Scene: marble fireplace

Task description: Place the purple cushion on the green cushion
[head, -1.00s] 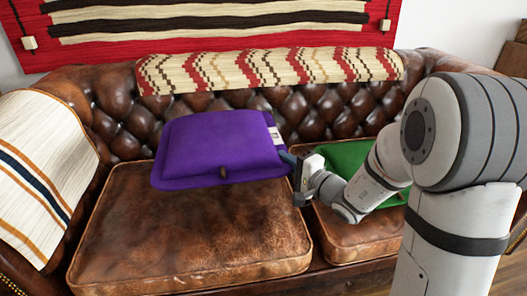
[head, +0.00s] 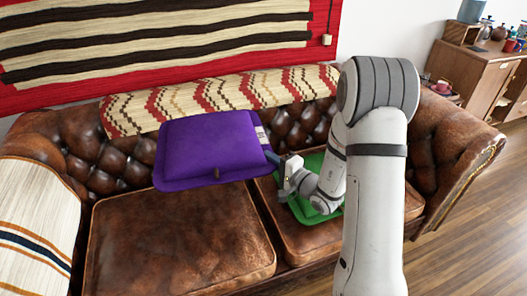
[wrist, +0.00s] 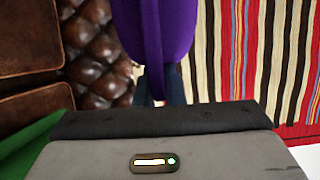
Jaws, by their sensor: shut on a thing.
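The purple cushion (head: 212,147) is held above the brown sofa's seat by its right edge. My gripper (head: 274,158) is shut on that edge. In the wrist view the purple cushion (wrist: 155,45) hangs between the fingers (wrist: 160,85) at the top middle. The green cushion (head: 312,207) lies on the right-hand seat, partly hidden behind my wrist and forearm. A green corner (wrist: 25,148) also shows at the lower left of the wrist view. The purple cushion is to the left of the green one in the head view, apart from it.
The brown leather sofa (head: 170,240) has a left seat that is bare. A zigzag-patterned throw (head: 290,88) lies along the backrest, and a striped throw (head: 35,225) covers the left armrest. A wooden cabinet (head: 475,70) stands at the far right, with open floor before it.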

